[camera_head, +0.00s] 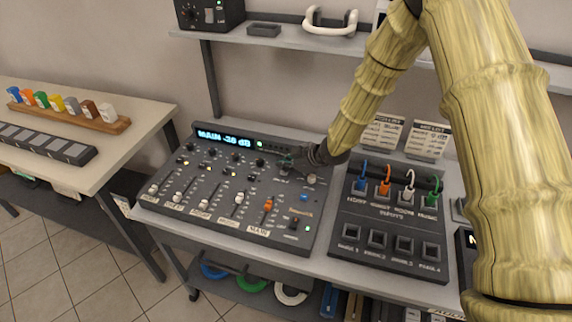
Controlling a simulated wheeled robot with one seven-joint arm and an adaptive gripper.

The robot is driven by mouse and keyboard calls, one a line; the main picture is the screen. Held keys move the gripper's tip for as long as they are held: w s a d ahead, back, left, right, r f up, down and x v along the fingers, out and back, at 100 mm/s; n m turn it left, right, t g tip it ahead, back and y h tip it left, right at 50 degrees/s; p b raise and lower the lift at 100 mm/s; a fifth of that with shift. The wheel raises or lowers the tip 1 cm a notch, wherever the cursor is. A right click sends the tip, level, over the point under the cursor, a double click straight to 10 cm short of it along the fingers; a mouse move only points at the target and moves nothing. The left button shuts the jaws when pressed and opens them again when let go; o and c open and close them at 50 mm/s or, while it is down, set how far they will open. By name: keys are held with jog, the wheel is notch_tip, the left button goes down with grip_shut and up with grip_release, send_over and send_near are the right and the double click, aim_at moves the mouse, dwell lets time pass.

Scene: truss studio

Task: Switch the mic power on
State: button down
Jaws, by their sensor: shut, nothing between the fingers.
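A dark grey mixing console (170,212) stands on the table, with a lit blue display, several knobs and a row of faders. A small dark switch (294,224) sits at its lower right, beside a green light; its label is too small to read, so I cannot tell if it is the mic power. My gripper (285,160) is shut and empty over the console's upper right, close to its knobs. I cannot tell if it touches the panel. My gripper hides part of the panel there.
A patch box (342,213) with coloured cables stands right of the console. Two cards stand behind it. A shelf (262,42) above holds a black box (208,14) and a white handle-like piece (330,22). A side table (125,148) stands left, across a floor gap.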

notch_tip(320, 180, up, 4)
jog(key=p, duration=0.3)
jog(key=shift+r, duration=0.2)
jog(key=shift+s+d, duration=0.1)
jog(key=shift+d, duration=0.2)
jog(key=w+b+v, duration=0.1)
jog(key=b+v, duration=0.1)
jog(key=v, duration=0.7)
jog(key=shift+w+d+r, duration=0.3)
jog(key=shift+d, duration=0.05)
